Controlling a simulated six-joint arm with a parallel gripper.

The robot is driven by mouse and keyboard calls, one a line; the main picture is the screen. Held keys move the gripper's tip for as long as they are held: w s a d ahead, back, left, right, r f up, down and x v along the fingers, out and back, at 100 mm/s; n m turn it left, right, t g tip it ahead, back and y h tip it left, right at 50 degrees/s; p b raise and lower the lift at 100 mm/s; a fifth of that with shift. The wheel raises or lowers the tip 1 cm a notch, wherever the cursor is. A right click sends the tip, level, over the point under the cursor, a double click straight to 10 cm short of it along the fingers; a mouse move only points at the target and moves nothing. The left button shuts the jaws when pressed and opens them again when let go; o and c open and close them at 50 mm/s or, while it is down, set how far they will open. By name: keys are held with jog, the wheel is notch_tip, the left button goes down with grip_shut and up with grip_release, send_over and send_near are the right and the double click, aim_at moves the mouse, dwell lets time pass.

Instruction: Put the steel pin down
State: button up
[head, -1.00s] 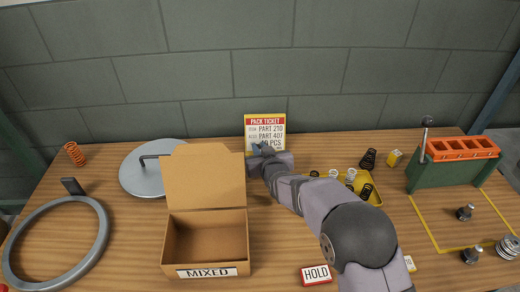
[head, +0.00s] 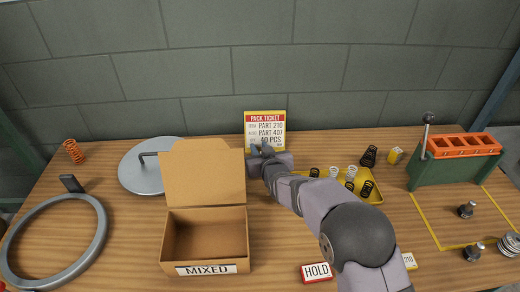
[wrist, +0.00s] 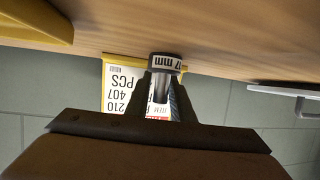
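My gripper (head: 262,150) is at the back of the table, in front of the pack ticket. In the wrist view my gripper (wrist: 164,100) is shut on the steel pin (wrist: 161,88), a bright metal shaft with a dark collar marked "17 mm" at its far end. The collar is close to the wooden table; I cannot tell whether it touches. The pin is hidden behind my gripper in the head view. Two other short metal pieces with dark collars, one farther back (head: 466,210) and one nearer (head: 473,252), stand at the right by the yellow outline.
An open MIXED box (head: 205,236) is left of my arm. A yellow tray (head: 375,196) of springs lies right of it, near a green stand with an orange rack (head: 465,146). The pack ticket (head: 265,130) stands behind my gripper. A round lid (head: 140,172) is at left.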

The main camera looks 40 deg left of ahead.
jog(key=shift+s+d+f, duration=0.1)
jog(key=shift+d+f, duration=0.1)
jog(key=shift+f, duration=0.5)
jog(key=shift+r, duration=0.15)
jog(key=shift+r+p, duration=0.55)
jog(key=shift+p, duration=0.25)
jog(key=shift+s+d+b, duration=0.15)
jog(key=shift+d+b, duration=0.05)
jog(key=shift+b, duration=0.15)
jog(key=v, duration=0.3)
jog(key=b+v, duration=0.1)
jog(key=v, duration=0.3)
jog(key=b+v, duration=0.1)
jog(key=v, duration=0.3)
jog(key=shift+r, duration=0.5)
